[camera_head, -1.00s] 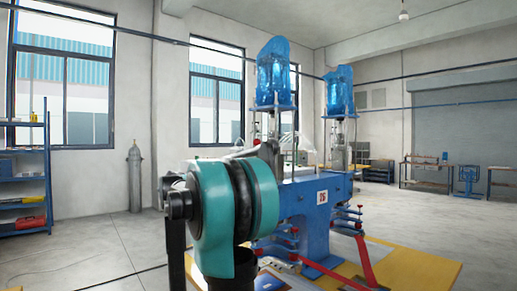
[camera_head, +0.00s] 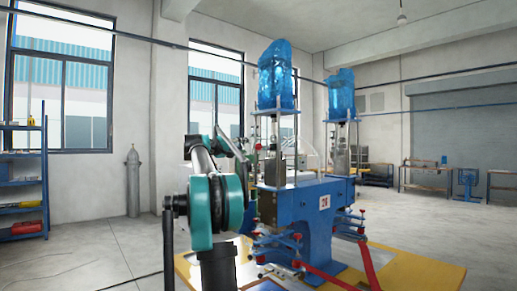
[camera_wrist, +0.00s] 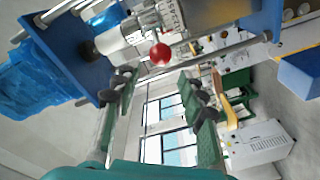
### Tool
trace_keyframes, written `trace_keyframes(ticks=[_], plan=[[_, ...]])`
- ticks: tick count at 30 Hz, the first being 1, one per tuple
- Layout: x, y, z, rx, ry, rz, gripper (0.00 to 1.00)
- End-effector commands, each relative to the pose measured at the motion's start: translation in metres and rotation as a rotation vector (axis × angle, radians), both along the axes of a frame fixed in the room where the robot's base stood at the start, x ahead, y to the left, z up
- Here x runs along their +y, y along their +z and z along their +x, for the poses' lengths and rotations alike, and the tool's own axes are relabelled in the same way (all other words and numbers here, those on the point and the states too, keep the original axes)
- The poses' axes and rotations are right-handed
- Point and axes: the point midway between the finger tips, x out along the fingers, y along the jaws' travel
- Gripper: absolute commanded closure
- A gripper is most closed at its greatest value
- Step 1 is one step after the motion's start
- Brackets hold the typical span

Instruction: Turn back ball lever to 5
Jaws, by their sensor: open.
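In the wrist view, a red ball (camera_wrist: 160,54), which looks like the ball lever's knob, shows just beyond the fingertips and between them in the picture. Silver fittings with small markings too blurred to read sit behind it on the blue machine. My gripper (camera_wrist: 157,80) is open, with its dark-tipped green fingers apart and nothing between them. I cannot tell how far the ball is from the fingertips. In the head view, my arm reaches up to the left side of the blue welding machine (camera_head: 310,208); the ball and the fingers cannot be made out there.
Blue bagged cylinders (camera_head: 276,75) stand on top of the machines. Red-handled levers (camera_head: 370,268) stick out low in front. A yellow-edged platform (camera_head: 425,268) lies underneath. A blue shelf (camera_head: 30,185) stands at the far left. Open grey floor lies at the right.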

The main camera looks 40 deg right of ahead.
Motion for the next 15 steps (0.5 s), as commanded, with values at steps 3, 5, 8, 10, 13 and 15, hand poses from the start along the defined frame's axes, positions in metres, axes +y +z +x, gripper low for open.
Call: trace_keyframes(ticks=[3, 5, 8, 10, 13, 15], plan=[[-0.025, 0.000, 0.004, 0.000, -0.002, 0.000, 0.59], [-0.037, 0.000, 0.005, 0.000, -0.004, 0.000, 0.59], [-0.055, -0.001, 0.009, 0.000, -0.003, 0.001, 0.59], [-0.066, -0.001, 0.011, 0.000, -0.002, 0.000, 0.59], [-0.079, 0.000, 0.013, 0.000, -0.002, 0.000, 0.59], [-0.086, 0.000, 0.015, 0.000, -0.001, 0.001, 0.59]])
